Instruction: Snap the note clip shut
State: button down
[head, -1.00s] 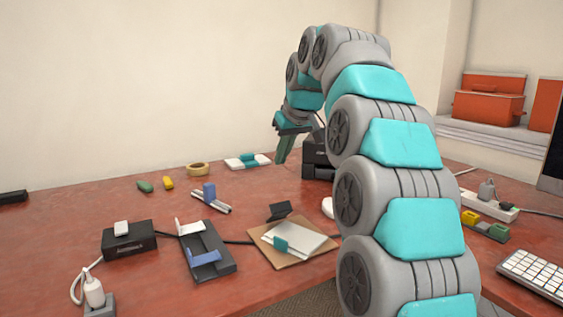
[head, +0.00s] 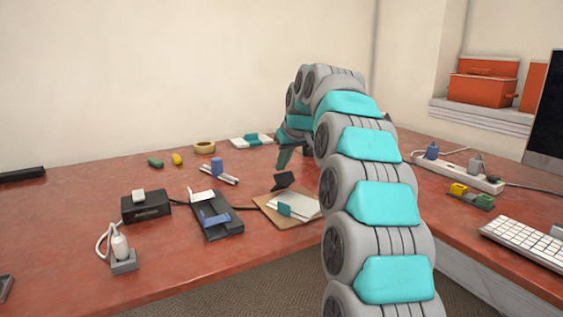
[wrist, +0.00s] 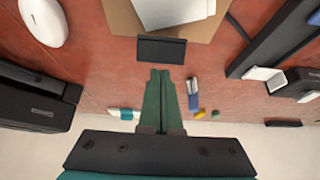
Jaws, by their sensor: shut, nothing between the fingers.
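The note clip looks to be the brown board (head: 266,208) with a stack of white paper (head: 300,205) and a black flap (head: 284,180) raised at its back edge. In the wrist view the flap (wrist: 162,50) lies just ahead of my fingertips, with the board (wrist: 122,18) and paper (wrist: 168,8) beyond it. My gripper (head: 282,163) has dark green fingers pressed together, empty. It hangs behind and above the flap; the wrist view also shows the fingers (wrist: 160,73). I cannot tell whether they touch it. A teal piece (head: 285,209) sits at the paper's front edge.
A black tray (head: 228,228) with a white flap and blue bar stands left of the board. A black box (head: 147,207) is further left. The red desk's left part has free room.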

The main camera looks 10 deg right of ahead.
jog(key=shift+s+f+b, duration=0.1)
jog(key=shift+f+b, duration=0.05)
jog(key=shift+b, duration=0.3)
jog(key=shift+s+f, duration=0.1)
jog(key=shift+t+b, duration=0.3)
jog(key=shift+b, duration=0.05)
jog(key=shift+s+d+b, duration=0.15)
jog(key=shift+b, duration=0.25)
